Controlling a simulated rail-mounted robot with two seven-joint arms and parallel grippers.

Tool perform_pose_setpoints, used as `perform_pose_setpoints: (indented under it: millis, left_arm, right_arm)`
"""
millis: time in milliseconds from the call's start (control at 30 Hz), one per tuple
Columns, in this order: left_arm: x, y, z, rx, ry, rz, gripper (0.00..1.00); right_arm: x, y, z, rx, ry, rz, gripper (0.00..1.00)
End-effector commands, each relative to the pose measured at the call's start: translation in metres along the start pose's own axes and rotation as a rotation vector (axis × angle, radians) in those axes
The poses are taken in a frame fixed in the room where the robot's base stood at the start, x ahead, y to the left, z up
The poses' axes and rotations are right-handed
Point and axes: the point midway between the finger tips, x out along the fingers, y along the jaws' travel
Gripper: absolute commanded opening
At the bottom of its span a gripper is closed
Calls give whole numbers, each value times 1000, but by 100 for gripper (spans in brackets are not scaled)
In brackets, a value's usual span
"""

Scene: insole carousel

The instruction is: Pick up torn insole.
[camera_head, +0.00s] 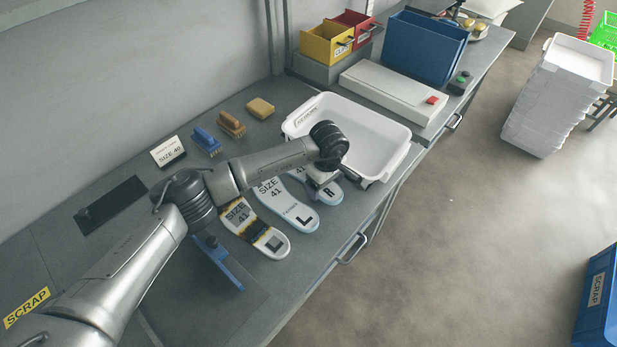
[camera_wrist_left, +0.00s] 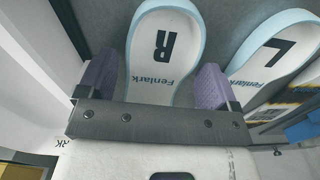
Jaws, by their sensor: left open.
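Several insoles lie side by side on the grey bench. The R insole (camera_head: 331,190) is white with a pale blue rim, partly hidden under my left gripper (camera_head: 320,182). In the left wrist view, this R insole (camera_wrist_left: 160,45) lies between the purple fingers of the open left gripper (camera_wrist_left: 154,85), with no clear grip on it. A pale-blue-rimmed L insole (camera_head: 290,207) lies to its left and also shows in the wrist view (camera_wrist_left: 280,50). A further L insole (camera_head: 268,238) has dark and yellow patches. I cannot make out a tear on the R insole. My right gripper is out of view.
A white tray (camera_head: 388,123) stands just behind the insoles. Brushes (camera_head: 231,124), a sponge (camera_head: 261,107) and a size 40 card (camera_head: 168,151) line the back. A blue-handled tool (camera_head: 222,268) lies in front, left of the insoles. A blue scrap bin (camera_head: 597,290) stands on the floor.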

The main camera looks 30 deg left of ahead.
Motion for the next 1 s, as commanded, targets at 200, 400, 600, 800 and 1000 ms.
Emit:
perform_pose_setpoints:
  millis: [200, 400, 600, 800, 1000]
  left_arm:
    - [5, 0, 0, 1, 1, 2, 85]
    - [6, 0, 0, 1, 1, 1, 73]
    - [6, 0, 0, 0, 1, 1, 54]
    - [6, 0, 0, 0, 1, 1, 48]
    - [1, 0, 0, 0, 1, 2, 48]
  right_arm:
    - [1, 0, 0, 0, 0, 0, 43]
    - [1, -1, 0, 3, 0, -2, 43]
    - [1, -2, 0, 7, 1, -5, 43]
    - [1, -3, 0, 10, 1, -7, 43]
    - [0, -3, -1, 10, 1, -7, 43]
